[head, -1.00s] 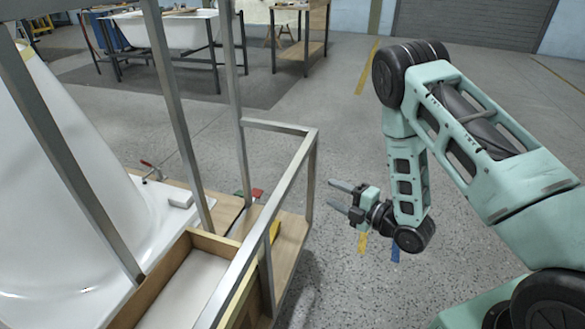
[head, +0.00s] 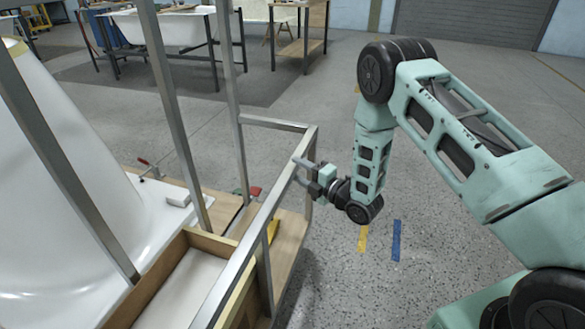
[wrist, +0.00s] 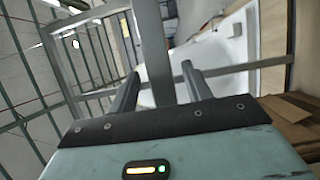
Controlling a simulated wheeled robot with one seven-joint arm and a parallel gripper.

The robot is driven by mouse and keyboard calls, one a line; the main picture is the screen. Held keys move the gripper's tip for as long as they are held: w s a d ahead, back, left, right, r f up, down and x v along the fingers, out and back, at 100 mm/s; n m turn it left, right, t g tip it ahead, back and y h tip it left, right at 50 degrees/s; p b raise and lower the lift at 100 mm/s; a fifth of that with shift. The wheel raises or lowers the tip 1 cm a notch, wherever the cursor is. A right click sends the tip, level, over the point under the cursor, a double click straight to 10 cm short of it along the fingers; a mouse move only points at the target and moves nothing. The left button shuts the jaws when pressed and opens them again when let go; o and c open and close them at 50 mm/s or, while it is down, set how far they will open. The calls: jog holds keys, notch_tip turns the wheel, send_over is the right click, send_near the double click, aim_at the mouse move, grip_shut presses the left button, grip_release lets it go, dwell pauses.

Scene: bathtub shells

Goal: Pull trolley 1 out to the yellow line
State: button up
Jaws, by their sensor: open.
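A grey metal-framed trolley (head: 250,247) with a wooden deck stands at the left in the head view. No trolley number is readable. Its top rail forms a corner near my gripper (head: 301,171). My gripper is open, its fingers at the right end of this rail. In the wrist view, a metal post (wrist: 153,45) shows between my open fingers (wrist: 160,92), and a bar (wrist: 242,66) crosses to the right. I cannot tell whether the fingers touch the frame. A short yellow floor mark (head: 363,238) lies right of the trolley.
A blue floor mark (head: 396,240) lies beside the yellow one. A large white shell (head: 55,190) and an open wooden box (head: 185,285) are at the left. A white tub on a stand (head: 175,30) and a wooden bench (head: 300,48) stand behind.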

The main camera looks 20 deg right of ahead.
aim_at(297, 169)
jog(key=shift+x, duration=1.65)
